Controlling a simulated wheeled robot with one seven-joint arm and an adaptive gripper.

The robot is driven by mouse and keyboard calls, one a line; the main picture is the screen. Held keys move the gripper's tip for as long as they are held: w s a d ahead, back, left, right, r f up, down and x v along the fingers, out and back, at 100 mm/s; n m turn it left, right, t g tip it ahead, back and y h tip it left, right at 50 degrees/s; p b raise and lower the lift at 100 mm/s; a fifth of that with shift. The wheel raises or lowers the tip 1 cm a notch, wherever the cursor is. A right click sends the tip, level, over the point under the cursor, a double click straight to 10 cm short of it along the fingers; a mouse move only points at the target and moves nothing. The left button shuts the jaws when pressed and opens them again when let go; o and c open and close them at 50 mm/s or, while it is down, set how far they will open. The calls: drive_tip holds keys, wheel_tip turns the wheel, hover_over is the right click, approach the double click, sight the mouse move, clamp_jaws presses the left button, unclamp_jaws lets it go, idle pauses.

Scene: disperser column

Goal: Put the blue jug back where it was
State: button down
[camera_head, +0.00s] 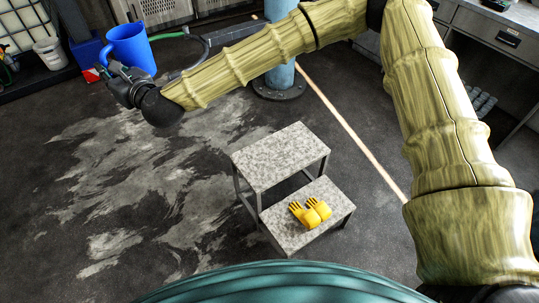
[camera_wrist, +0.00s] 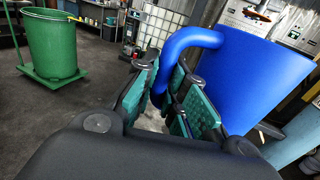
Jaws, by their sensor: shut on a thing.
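The blue jug (camera_head: 131,50) is at the upper left of the head view, upright or nearly so. My gripper (camera_head: 112,72) is at its lower left side. In the wrist view the jug (camera_wrist: 250,82) fills the right side, with its handle toward my gripper (camera_wrist: 172,105). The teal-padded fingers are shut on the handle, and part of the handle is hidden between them. I cannot tell what, if anything, is directly under the jug.
A grey step stool (camera_head: 280,158) with yellow gloves (camera_head: 311,212) stands in the middle. A blue column (camera_head: 279,84) rises behind my arm. A blue box (camera_head: 88,57) and a white bucket (camera_head: 50,53) are at the upper left. A green bin (camera_wrist: 55,45) stands left in the wrist view. Floor at left is clear.

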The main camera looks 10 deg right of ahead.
drive_tip(key=w+d+f+m+t+h+b, duration=0.1)
drive_tip(key=d+f+m+h+b, duration=0.15)
drive_tip(key=d+f+b, duration=1.35)
drive_tip(key=w+d+f+m+t+h+b, duration=0.1)
drive_tip(key=d+f+m+t+h+b, duration=0.15)
drive_tip(key=d+f+b, duration=1.35)
drive_tip(key=w+d+f+m+h+b, duration=0.15)
drive_tip(key=f+h+b, duration=0.55)
drive_tip(key=f, duration=1.8)
drive_tip(key=w+d+y+b, duration=0.1)
drive_tip(key=w+d+b, duration=0.1)
drive_tip(key=w+d, duration=0.1)
drive_tip(key=w+d+f+y+b, duration=0.1)
drive_tip(key=w+d+b, duration=0.1)
drive_tip(key=w, duration=0.3)
drive_tip(key=w+d+y+b, duration=0.1)
drive_tip(key=w+d+b, duration=0.2)
drive_tip(key=w, duration=0.1)
drive_tip(key=shift+w+d+f+n, duration=0.15)
drive_tip(key=shift+w+d+n, duration=0.1)
drive_tip(key=shift+w+d, duration=0.05)
drive_tip(key=shift+w+d+f+b, duration=0.15)
drive_tip(key=shift+w+f+b, duration=0.05)
drive_tip(key=shift+b, duration=0.2)
drive_tip(key=shift+f+b, duration=0.8)
drive_tip(key=shift+f, duration=0.7)
drive_tip(key=shift+f, duration=0.1)
drive_tip(key=shift+f, duration=0.15)
drive_tip(key=c, duration=1.5)
unclamp_jaws()
